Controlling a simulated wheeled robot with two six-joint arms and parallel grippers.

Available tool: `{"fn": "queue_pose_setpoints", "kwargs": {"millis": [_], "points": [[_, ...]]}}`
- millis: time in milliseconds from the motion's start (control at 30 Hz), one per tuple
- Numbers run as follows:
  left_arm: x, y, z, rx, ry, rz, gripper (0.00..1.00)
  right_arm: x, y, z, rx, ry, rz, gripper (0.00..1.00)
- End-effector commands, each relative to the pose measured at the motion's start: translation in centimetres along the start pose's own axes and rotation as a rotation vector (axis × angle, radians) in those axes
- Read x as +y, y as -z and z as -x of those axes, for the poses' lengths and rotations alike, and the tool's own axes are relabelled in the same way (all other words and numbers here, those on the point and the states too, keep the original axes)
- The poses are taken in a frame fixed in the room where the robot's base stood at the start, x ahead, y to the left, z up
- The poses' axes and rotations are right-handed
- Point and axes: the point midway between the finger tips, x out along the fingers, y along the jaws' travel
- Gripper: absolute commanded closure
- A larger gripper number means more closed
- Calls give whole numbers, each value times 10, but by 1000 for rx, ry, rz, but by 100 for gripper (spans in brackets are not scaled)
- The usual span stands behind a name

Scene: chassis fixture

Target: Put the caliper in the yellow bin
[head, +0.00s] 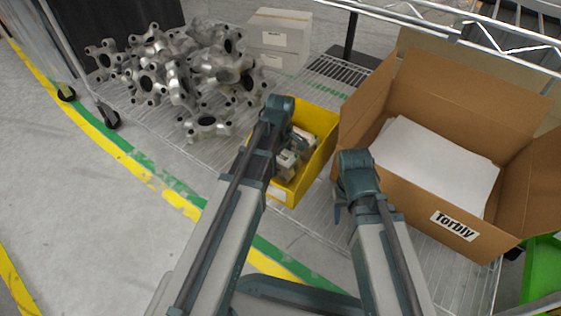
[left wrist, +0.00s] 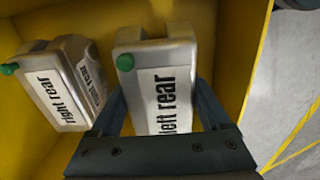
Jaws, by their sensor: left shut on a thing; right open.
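The yellow bin (head: 325,126) stands on the wire shelf in the head view, and its yellow walls (left wrist: 238,55) surround the left wrist view. My left gripper (left wrist: 161,105) is shut on a silver-grey caliper (left wrist: 150,62) with a green cap and a label reading "left rear". The caliper is within the bin's walls; whether it touches the floor I cannot tell. A second caliper (left wrist: 55,85), labelled "right rear", lies beside it to the left. In the head view my left arm partly hides the bin. My right gripper (head: 343,207) is open and empty, right of the bin.
An open cardboard box (head: 400,190) labelled "Torbiy", with white sheets inside, stands right of the bin. A pile of silver castings (head: 180,80) lies to the left. White boxes (head: 280,38) stand behind. A green bin (head: 541,270) shows at lower right.

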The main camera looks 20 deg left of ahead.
Motion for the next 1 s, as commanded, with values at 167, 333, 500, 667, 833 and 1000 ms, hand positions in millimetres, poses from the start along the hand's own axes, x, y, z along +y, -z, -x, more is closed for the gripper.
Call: {"fn": "queue_pose_setpoints", "kwargs": {"millis": [167, 333, 500, 667, 833, 1000], "points": [[0, 0, -23, 0, 0, 0, 100, -2, 2, -23, 1, 0, 0, 50], [0, 0, -22, 0, 0, 0, 100, -2, 2, -22, 2, 0, 0, 50], [0, 0, -22, 0, 0, 0, 100, -2, 2, -22, 2, 0, 0, 50], [0, 0, -25, 0, 0, 0, 15, -2, 2, -25, 2, 0, 0, 50], [0, 0, -24, 0, 0, 0, 0, -2, 2, -24, 2, 0, 0, 50], [0, 0, -24, 0, 0, 0, 0, -2, 2, -24, 2, 0, 0, 50]]}}
